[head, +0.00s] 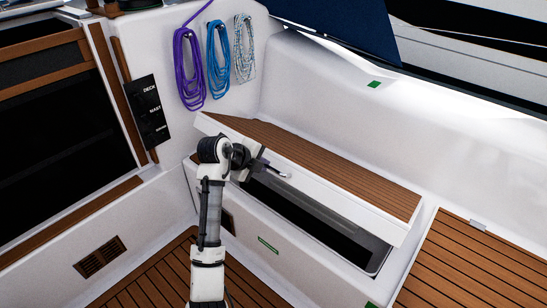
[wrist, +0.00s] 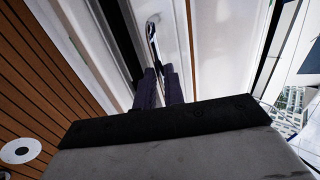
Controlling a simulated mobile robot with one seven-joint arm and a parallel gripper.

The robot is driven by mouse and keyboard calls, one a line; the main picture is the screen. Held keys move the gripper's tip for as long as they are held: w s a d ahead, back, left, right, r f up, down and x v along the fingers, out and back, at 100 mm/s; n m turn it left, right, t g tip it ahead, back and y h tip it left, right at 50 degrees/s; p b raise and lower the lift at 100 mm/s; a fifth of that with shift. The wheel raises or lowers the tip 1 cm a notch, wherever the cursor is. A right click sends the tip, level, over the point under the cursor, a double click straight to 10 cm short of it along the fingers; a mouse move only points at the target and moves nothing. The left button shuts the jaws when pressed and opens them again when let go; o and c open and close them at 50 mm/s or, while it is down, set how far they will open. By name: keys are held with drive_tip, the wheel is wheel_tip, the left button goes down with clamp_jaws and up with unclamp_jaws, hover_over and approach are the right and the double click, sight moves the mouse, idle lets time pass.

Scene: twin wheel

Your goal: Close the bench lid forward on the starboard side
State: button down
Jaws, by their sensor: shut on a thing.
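The bench lid (head: 335,168) has a teak-slatted top and a white front edge. It stands partly open, tilted up over the dark opening (head: 315,217) of the white bench. My gripper (head: 275,168) is at the lid's front edge, toward its left end. In the wrist view my gripper's dark fingers (wrist: 159,80) are shut on a slim metal handle (wrist: 152,34) on a white face. The fingers' exact contact with the handle is small and partly shadowed.
A second teak-topped bench section (head: 465,262) lies to the right. Coiled purple (head: 188,70), blue (head: 218,65) and white (head: 244,50) ropes hang on the wall behind. The teak floor (head: 150,275) is clear in front of the bench.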

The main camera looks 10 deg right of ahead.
drive_tip(key=s+a+f+b, duration=0.1)
drive_tip(key=a+f+b, duration=0.1)
drive_tip(key=f+b, duration=0.3)
drive_tip(key=s+a+f+b, duration=0.2)
drive_tip(key=f+b, duration=0.3)
drive_tip(key=f, duration=0.6)
drive_tip(key=shift+s+a+h, duration=0.25)
drive_tip(key=shift+h, duration=0.05)
drive_tip(key=c, duration=1.5)
unclamp_jaws()
drive_tip(key=p+v, duration=0.1)
drive_tip(key=v, duration=1.2)
drive_tip(key=shift+s+a+r, duration=0.15)
drive_tip(key=shift+s+a, duration=0.1)
drive_tip(key=shift+s, duration=0.2)
